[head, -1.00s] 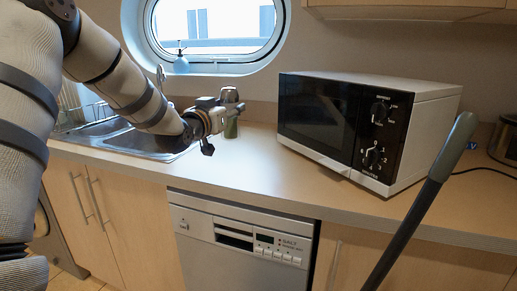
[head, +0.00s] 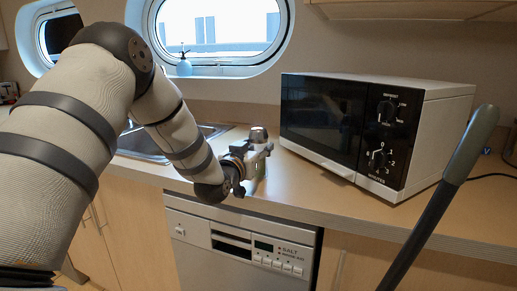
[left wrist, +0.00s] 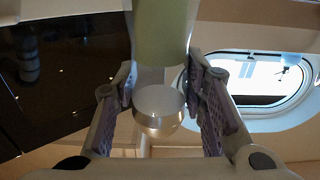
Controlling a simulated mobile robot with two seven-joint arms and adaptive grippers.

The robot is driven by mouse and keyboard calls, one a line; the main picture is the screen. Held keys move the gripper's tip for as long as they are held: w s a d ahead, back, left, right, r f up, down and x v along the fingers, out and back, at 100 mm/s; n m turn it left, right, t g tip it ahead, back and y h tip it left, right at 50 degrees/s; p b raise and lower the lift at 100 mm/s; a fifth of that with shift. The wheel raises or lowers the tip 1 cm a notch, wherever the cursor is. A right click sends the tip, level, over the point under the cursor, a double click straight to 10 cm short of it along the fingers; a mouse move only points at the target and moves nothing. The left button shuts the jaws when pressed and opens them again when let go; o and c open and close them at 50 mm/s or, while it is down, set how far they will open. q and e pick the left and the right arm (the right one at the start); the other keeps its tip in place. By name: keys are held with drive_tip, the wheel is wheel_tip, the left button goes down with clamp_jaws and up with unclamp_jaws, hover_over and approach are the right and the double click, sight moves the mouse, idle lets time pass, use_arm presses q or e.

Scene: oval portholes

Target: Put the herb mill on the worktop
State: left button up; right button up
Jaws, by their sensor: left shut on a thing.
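The herb mill has a green body (head: 258,182) and a silver top (head: 258,135). It looks upright in the head view, over the worktop (head: 300,185) near its front edge, left of the microwave. I cannot tell whether its base touches the worktop. My left gripper (head: 252,160) is shut on the mill from the left and hides part of it. In the left wrist view the green body (left wrist: 160,30) and rounded silver part (left wrist: 158,108) show between the fingers. My right gripper is not in view.
A microwave (head: 410,145) stands on the worktop to the right. A sink (head: 140,145) lies at the left behind my arm. A dark pole with a grey-green end (head: 465,145) slants up at the right. A spray bottle (head: 184,65) stands by the oval window. The front worktop strip is clear.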

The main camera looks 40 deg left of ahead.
use_arm(q)
drive_tip(key=o, duration=1.3)
drive_tip(key=shift+f, duration=0.1)
